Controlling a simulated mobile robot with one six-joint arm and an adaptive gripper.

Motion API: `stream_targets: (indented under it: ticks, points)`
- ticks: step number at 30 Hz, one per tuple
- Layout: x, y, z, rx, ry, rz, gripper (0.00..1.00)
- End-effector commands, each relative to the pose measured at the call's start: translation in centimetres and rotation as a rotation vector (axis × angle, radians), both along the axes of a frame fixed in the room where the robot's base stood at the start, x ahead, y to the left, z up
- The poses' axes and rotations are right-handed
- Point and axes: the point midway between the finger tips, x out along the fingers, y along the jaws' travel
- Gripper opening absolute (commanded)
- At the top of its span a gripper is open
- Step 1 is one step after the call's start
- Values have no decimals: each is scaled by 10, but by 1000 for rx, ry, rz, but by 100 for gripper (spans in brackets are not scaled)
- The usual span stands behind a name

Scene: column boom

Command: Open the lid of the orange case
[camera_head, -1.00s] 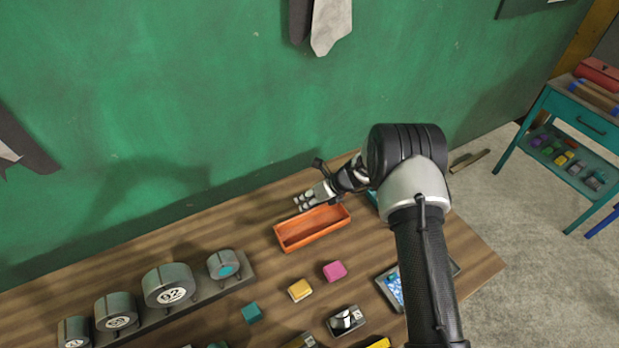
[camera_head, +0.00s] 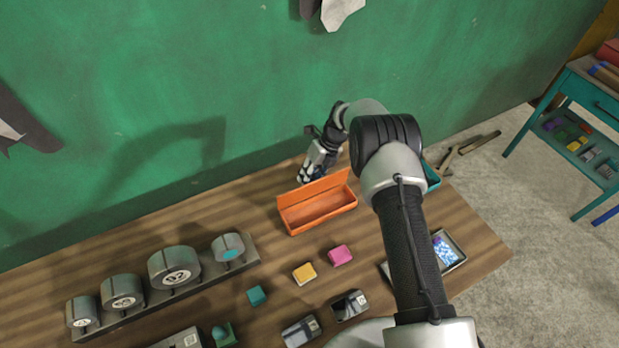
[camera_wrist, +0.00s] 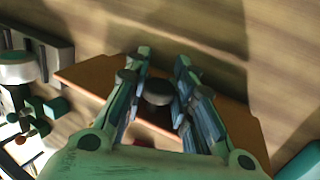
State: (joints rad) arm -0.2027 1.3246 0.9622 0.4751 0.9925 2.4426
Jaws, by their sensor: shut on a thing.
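The orange case (camera_head: 318,216) sits on the wooden table with its open interior facing up. Its orange lid (camera_head: 305,190) stands raised along the back edge, tilted. In the wrist view the lid (camera_wrist: 90,75) lies across the picture beneath my fingers. A dark round knob (camera_wrist: 158,92) sits between the fingers, and my gripper (camera_wrist: 162,57) is shut on it. In the head view my gripper (camera_head: 309,174) is behind the lid, by the green wall; the knob is hidden there.
A rack of grey rollers (camera_head: 175,268) stands at the left. A yellow block (camera_head: 304,273), a pink block (camera_head: 340,255) and a teal block (camera_head: 256,295) lie in front of the case. A tray (camera_head: 446,250) is at the right. The green wall (camera_head: 180,80) is close behind.

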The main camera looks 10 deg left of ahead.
Motion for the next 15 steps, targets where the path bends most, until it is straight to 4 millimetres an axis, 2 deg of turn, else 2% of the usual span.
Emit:
stream_targets:
  ticks: [1,8,9,15]
  points:
    - [5,0,6,3,-12,-3,0]
    - [6,0,7,4,-15,-3,0]
    - [6,1,7,4,-15,-3,25]
    - [4,1,4,4,-9,-2,38]
